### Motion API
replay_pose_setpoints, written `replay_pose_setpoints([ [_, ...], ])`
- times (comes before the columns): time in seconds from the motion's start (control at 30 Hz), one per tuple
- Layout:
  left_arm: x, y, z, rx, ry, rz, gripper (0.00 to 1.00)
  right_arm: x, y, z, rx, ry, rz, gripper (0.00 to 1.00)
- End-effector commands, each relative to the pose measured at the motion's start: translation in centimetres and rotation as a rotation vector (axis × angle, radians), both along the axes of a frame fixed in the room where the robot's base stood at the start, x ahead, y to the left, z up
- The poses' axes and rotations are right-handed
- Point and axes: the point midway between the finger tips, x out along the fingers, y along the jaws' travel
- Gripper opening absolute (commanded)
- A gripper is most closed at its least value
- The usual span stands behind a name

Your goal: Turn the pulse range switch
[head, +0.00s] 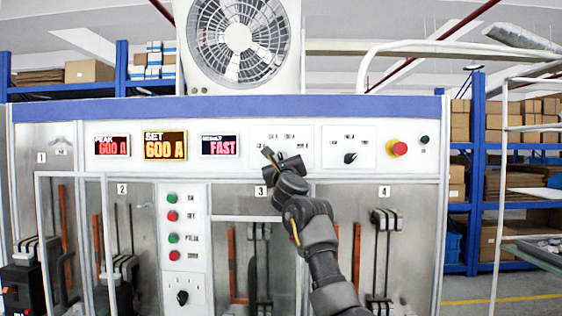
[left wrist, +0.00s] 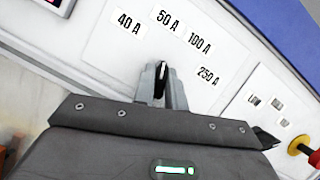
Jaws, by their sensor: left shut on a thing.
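The pulse range switch (left wrist: 159,83) is a black knob with a white pointer mark on a white plate. The plate carries the labels 40 A, 50 A, 100 A and 250 A, and the pointer is turned roughly toward 50 A. In the left wrist view my left gripper (left wrist: 160,88) is shut on the knob, with a grey finger on each side. In the head view my left gripper (head: 272,160) is against the switch plate (head: 300,152) and hides the knob. My right gripper is in neither view.
Right of the switch are another black knob (head: 350,157) and a red emergency button (head: 397,148). Below are red and green buttons (head: 173,216), a lower knob (head: 182,297) and breaker bays with metal frames.

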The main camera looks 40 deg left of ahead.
Motion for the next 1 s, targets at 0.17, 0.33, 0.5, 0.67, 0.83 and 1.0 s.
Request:
replay_pose_setpoints([
  [0.17, 0.0, 0.0, -0.4, 0.045, 0.033, 0.000, 0.00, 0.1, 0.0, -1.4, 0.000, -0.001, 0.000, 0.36],
  [0.33, -0.1, 0.1, -0.5, 0.132, 0.097, 0.001, 0.00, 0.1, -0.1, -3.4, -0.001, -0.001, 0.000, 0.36],
  [0.5, -0.1, 0.1, -0.5, 0.242, 0.181, 0.001, 0.00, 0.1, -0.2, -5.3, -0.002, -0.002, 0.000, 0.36],
  [0.67, -0.2, 0.2, -0.4, 0.341, 0.256, 0.002, 0.00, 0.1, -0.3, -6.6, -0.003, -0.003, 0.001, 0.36],
  [0.83, -0.1, 0.1, -0.2, 0.431, 0.326, 0.001, 0.00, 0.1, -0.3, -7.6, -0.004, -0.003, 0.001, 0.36],
  [1.0, -0.1, 0.1, -0.1, 0.495, 0.375, 0.000, 0.00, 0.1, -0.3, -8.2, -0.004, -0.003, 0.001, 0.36],
])
